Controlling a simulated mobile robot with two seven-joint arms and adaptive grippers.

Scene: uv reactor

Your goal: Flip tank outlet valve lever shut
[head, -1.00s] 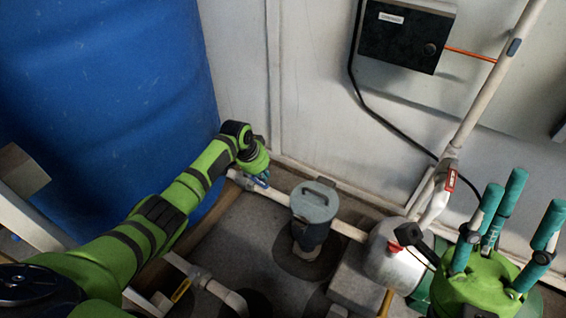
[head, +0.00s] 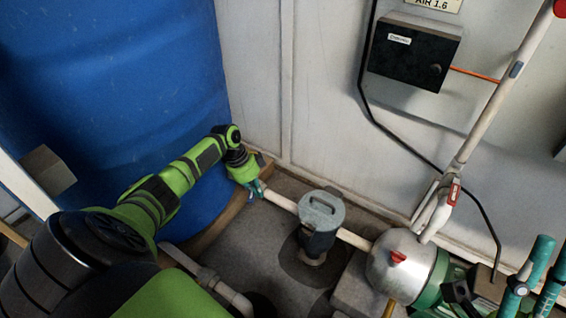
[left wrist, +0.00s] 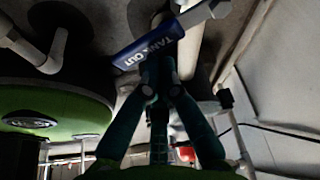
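The tank outlet valve lever (left wrist: 148,50) is a blue handle with white "TANK OUT" lettering, slanting across the upper middle of the left wrist view. My left gripper (left wrist: 158,66) has its teal fingers drawn together, tips right at the lever's lower edge. They look shut, with no clear grip around the handle. In the head view the left gripper (head: 257,190) is low beside the blue tank (head: 115,95), at the near end of the white outlet pipe (head: 282,201). The lever is mostly hidden there. My right gripper (head: 530,278) is partly visible at lower right, its teal fingers apart and empty.
A grey lidded strainer housing (head: 321,212) stands along the pipe. Right of it is a silver-and-green pump (head: 396,262) with a red knob. A black box (head: 412,50) is on the wall, and a white pipe (head: 485,120) rises at right.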

